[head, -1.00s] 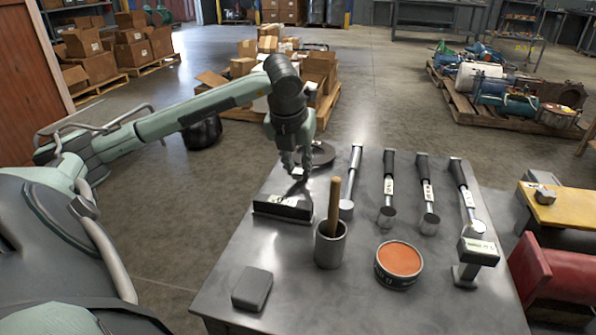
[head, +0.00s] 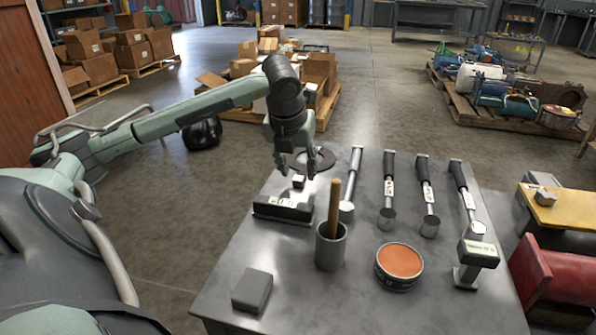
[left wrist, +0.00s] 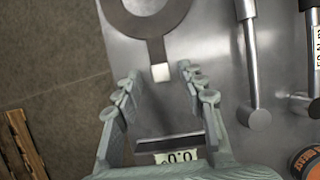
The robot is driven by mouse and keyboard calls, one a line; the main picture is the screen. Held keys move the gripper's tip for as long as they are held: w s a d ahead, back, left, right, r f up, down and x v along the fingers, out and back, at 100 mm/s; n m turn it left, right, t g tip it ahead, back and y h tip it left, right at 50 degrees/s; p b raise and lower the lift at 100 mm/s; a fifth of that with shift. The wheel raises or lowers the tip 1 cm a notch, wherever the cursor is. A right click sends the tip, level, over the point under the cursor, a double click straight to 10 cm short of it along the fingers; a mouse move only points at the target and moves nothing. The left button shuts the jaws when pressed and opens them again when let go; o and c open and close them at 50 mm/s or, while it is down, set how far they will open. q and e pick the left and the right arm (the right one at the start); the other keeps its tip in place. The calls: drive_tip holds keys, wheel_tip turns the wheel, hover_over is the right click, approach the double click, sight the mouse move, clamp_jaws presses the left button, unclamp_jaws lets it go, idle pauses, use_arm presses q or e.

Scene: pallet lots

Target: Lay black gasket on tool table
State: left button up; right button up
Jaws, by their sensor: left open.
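The black gasket (head: 325,157) is a dark flat ring with a tab and a pale label. It lies at the far left corner of the grey tool table (head: 300,285), partly hidden behind my left gripper in the head view. In the left wrist view, part of the ring (left wrist: 165,22) shows at the top, with its tab pointing down toward my gripper. My left gripper (head: 296,173) is open, with its fingers apart just above the tab end; in the left wrist view the fingers (left wrist: 158,82) stand either side of the tab, clear of it. My right gripper is not in view.
A dark block with a display (head: 283,209) stands close in front of the gripper. A grey cup with a wooden handle (head: 330,246), an orange-topped tin (head: 399,265), a grey block (head: 252,291) and several long-handled tools (head: 426,195) occupy the table. The front middle is bare.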

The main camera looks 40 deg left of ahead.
use_arm(q)
drive_tip(key=v, duration=1)
drive_tip(key=shift+p, duration=0.4)
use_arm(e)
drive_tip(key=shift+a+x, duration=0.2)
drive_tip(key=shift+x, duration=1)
use_arm(q)
drive_tip(key=shift+s+r, duration=0.1)
